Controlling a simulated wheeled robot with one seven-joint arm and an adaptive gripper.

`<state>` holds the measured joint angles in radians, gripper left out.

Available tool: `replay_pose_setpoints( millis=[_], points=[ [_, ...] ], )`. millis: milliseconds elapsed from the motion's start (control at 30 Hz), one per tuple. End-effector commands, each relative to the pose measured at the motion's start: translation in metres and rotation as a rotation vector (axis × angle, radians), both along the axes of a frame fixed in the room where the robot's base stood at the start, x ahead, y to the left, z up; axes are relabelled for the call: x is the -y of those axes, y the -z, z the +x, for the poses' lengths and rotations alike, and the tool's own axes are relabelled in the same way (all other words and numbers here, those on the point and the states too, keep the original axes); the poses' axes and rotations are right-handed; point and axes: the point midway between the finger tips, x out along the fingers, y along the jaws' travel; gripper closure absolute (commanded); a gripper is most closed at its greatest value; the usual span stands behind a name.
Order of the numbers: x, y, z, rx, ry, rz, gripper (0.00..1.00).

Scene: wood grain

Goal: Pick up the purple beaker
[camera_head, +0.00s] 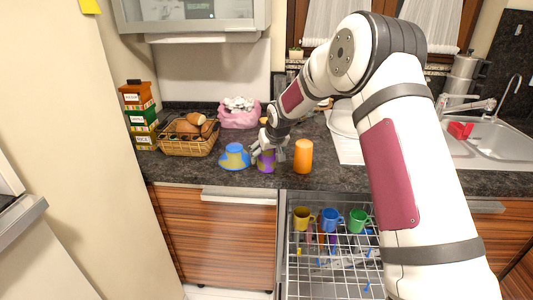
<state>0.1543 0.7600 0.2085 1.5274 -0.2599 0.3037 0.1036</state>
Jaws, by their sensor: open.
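The purple beaker (267,161) stands upright on the dark countertop, near its front edge. It has yellowish patches on its side, and its upper part is partly hidden by my gripper. My gripper (268,149) is open and reaches down from the upper right, with its fingers at the beaker's top. I cannot tell whether the fingers touch it or stand around it.
A blue and yellow cup-like thing (235,157) stands close left of the beaker, and an orange cylinder (303,156) close right. Below, an open dishwasher rack (315,254) holds mugs. A sink (503,146) is at right.

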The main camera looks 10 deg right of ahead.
Motion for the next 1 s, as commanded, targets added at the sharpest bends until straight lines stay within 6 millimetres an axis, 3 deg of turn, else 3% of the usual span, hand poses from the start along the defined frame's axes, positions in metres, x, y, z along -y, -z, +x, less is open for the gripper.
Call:
replay_pose_setpoints(
  millis=[200,500,733,833,867,1000],
  points=[
    [0.000,0.024,0.013,-0.001,-0.001,-0.001,0.23],
    [0.000,0.027,0.015,0.000,-0.001,-0.001,0.23],
    [0.000,0.027,0.015,-0.001,0.000,0.000,0.75],
    [0.000,0.027,0.015,0.000,0.000,0.000,0.77],
    [0.000,0.027,0.015,0.000,0.000,0.000,0.82],
    [0.000,0.027,0.015,0.000,0.000,0.000,0.82]
  ],
)
